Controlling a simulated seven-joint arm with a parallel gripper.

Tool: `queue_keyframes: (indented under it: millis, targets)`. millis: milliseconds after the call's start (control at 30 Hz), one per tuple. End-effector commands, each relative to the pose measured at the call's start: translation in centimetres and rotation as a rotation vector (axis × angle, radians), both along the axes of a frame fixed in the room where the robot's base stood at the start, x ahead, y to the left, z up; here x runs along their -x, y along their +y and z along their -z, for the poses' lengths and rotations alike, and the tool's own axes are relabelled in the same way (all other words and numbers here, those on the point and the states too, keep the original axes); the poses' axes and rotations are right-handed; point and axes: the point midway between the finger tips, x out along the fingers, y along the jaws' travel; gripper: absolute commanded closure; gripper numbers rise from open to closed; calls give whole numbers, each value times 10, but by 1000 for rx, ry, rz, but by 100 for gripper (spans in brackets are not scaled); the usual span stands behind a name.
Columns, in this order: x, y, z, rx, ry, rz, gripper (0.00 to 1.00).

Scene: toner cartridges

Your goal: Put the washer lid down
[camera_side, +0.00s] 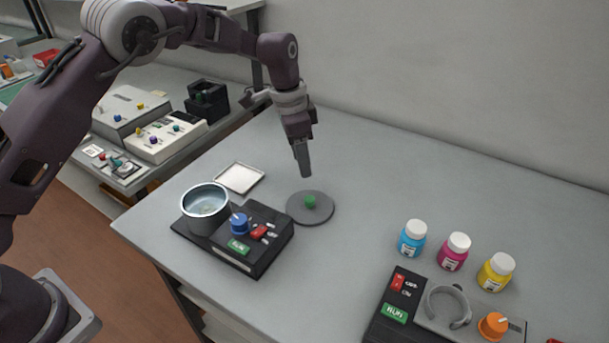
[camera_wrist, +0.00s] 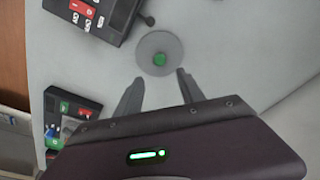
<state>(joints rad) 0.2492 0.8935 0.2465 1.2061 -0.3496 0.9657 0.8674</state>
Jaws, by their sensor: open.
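The washer lid (camera_side: 296,210), a flat grey disc with a green knob (camera_side: 310,201), lies on the table to the right of the washer. It also shows in the wrist view as a grey disc (camera_wrist: 146,44) with its green knob in the middle. My gripper (camera_side: 305,174) is above the lid, apart from it and empty. In the wrist view its two fingers (camera_wrist: 158,74) are spread, with the lid beyond their tips. The washer (camera_side: 268,257) is a black box with a grey metal pot (camera_side: 205,200), which stands uncovered with pale liquid inside.
A white square tray (camera_side: 239,179) lies behind the washer. Cyan (camera_side: 412,238), magenta (camera_side: 454,252) and yellow (camera_side: 495,272) bottles stand at the right. A black device with a ring-shaped holder (camera_side: 449,306) is at the front right. The table behind the lid is clear.

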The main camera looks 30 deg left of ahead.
Motion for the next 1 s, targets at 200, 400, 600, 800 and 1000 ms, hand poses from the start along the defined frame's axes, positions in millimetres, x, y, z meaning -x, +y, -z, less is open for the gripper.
queue_keyframes:
  millis: [200, 400, 600, 800, 1000]
  targets:
    - [1, 1, -7, 0, 1, 0, 54]
    - [10, 8, -35, 14, -16, -48, 54]
    - [101, 42, -155, 85, -91, -299, 54]
    - [256, 71, -211, 134, -199, -556, 54]
    - [359, 86, -185, 135, -299, -732, 54]
